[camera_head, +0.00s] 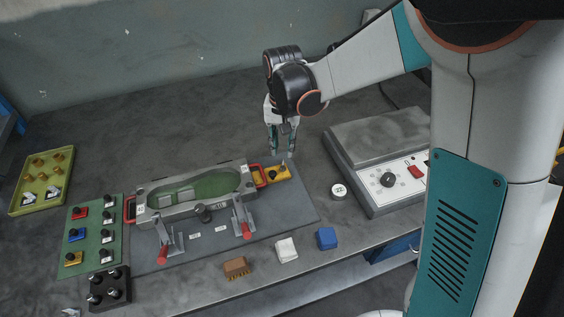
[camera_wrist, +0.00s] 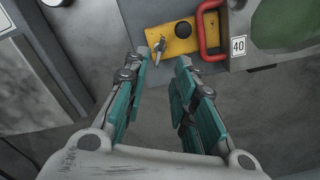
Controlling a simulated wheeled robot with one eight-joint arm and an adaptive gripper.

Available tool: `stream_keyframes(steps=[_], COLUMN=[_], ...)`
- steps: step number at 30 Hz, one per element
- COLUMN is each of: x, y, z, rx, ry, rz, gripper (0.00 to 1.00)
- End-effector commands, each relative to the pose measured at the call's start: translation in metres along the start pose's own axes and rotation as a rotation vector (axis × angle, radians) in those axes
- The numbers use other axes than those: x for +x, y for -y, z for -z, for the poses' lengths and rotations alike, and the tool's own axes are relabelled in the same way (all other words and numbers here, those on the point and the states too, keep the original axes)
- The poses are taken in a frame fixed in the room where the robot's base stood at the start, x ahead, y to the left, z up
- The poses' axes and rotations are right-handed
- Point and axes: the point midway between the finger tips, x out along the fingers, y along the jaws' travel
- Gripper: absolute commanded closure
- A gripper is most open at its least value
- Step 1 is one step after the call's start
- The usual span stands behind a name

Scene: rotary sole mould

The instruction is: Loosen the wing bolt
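The wing bolt (camera_wrist: 159,47) is a small grey metal piece on the yellow block (camera_wrist: 170,38), at the block's left side in the wrist view. A round black knob (camera_wrist: 183,29) sits beside it. In the head view the yellow block (camera_head: 270,174) is at the right end of the mould, and the bolt is too small to make out clearly. My gripper (camera_head: 282,153) points down near the block's far side. In the wrist view my gripper (camera_wrist: 160,62) is open and empty, with its fingertips apart just short of the bolt. No contact shows.
The sole mould (camera_head: 170,212) with red handles stands on a grey plate (camera_head: 292,210), with red-tipped toggle clamps (camera_head: 243,231) in front. A control box (camera_head: 375,155) and a small round white-topped piece (camera_head: 338,191) are to the right.

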Motion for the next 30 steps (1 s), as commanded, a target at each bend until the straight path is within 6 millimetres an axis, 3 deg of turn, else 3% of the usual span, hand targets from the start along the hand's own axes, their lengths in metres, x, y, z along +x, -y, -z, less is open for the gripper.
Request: stream_keyframes(steps=[3, 10, 16, 25, 28, 30], x=[0.027, 0.061, 0.073, 0.074, 0.074, 0.074], y=[0.000, 0.000, 0.000, 0.000, 0.000, 0.000], z=[0.000, 0.000, 0.000, 0.000, 0.000, 0.000], rx=[0.000, 0.000, -0.001, -0.001, -0.001, -0.001], ry=[0.000, 0.000, 0.000, 0.000, -0.001, 0.000], rz=[0.000, 0.000, 0.000, 0.000, 0.000, 0.000], gripper=[0.75, 0.75, 0.75, 0.75, 0.98, 1.00])
